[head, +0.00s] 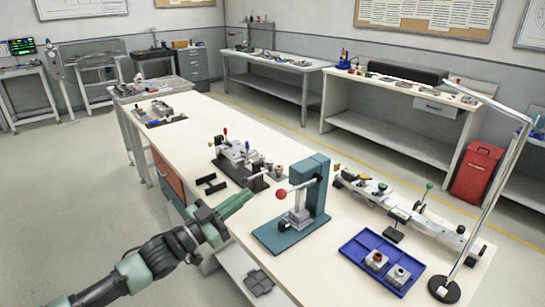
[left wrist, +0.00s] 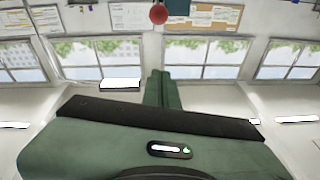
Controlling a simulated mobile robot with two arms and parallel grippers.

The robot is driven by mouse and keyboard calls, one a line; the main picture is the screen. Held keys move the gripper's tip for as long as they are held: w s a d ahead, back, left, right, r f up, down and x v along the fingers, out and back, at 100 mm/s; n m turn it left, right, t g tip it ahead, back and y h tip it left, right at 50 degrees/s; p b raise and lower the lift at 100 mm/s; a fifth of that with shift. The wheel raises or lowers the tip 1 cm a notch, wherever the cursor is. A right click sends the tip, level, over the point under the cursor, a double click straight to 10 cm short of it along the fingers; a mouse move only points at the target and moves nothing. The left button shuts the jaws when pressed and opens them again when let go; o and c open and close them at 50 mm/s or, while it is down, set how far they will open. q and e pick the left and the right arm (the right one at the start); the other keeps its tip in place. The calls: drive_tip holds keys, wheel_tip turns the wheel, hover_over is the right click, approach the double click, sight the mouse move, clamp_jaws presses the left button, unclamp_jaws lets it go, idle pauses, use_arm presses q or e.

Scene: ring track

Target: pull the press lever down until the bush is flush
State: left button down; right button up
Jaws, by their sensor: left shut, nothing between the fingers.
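The teal press (head: 319,188) stands upright on its base plate at the near part of the long bench. Its lever ends in a red ball (head: 281,194) on the press's left side. A small grey block (head: 298,215) sits under the ram; the bush's height in it is too small to tell. My left gripper (head: 249,193) is shut and empty, left of the red ball and apart from it. In the left wrist view the closed fingers (left wrist: 165,75) point ahead, with the red ball (left wrist: 158,14) beyond the tips near the top edge. My right gripper is not in view.
A blue tray (head: 352,252) with two small grey blocks lies right of the press. A lamp (head: 445,289) stands on the near right corner. A grey fixture (head: 240,155) and black brackets (head: 211,184) lie behind my gripper. A long pale fixture (head: 400,207) lies at right.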

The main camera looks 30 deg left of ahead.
use_arm(q)
drive_tip(key=s+d+r+g+p, duration=0.1)
drive_tip(key=s+p, duration=0.1)
drive_tip(key=p, duration=0.2)
hover_over(279, 192)
drive_tip(key=s, duration=0.3)
drive_tip(key=shift+w+a+f+g+y+p, duration=0.15)
drive_tip(key=shift+f+p, duration=0.1)
drive_tip(key=shift+f, duration=0.65)
drive_tip(key=shift+w+a+f+g+y+p, duration=0.1)
drive_tip(key=shift+w+f+g+y+p, duration=0.1)
drive_tip(key=shift+f, duration=0.65)
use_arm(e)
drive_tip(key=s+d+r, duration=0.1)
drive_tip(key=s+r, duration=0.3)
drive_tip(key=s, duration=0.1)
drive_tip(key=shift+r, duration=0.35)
use_arm(q)
drive_tip(key=shift+s+f+b, duration=0.1)
drive_tip(key=shift+f+b, duration=0.7)
drive_tip(key=shift+b, duration=0.25)
drive_tip(key=shift+a+f, duration=0.1)
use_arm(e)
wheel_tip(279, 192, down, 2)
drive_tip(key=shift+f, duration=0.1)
